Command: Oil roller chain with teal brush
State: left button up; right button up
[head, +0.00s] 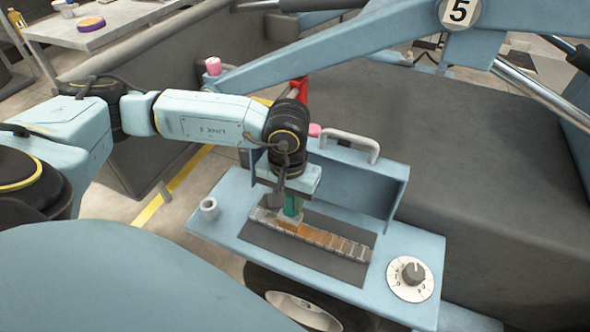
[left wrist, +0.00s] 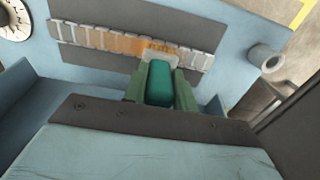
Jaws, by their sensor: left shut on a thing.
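My left gripper (head: 291,208) is over the left part of the roller chain (head: 330,238), pointing down. It is shut on the teal brush (left wrist: 160,84), which shows between the green fingers in the left wrist view. The pale bristle end of the brush is at the chain, and it appears to touch it. The chain (left wrist: 195,58) lies straight on a dark mat (head: 268,240) on the blue bench. Its middle stretch is orange-brown, and both ends are grey. The gripper hides a little of the chain. My right gripper is not in view.
The blue bench (head: 225,222) carries a short grey tube (head: 209,209) at the left and a white dial (head: 410,278) at the right. A raised blue panel with a grey handle (head: 347,143) stands behind the chain. A large dark block (head: 500,190) is at the right.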

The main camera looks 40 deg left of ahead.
pick_arm(q)
jog(key=s+a+b, duration=0.1)
jog(key=a, duration=0.6)
jog(key=shift+s+a+b, duration=0.25)
jog(key=shift+s+b, duration=0.15)
dwell(0.7)
jog(key=shift+r, duration=0.15)
notch_tip(320, 180, up, 7)
jog(key=p, duration=0.4)
jog(key=shift+p, duration=0.4)
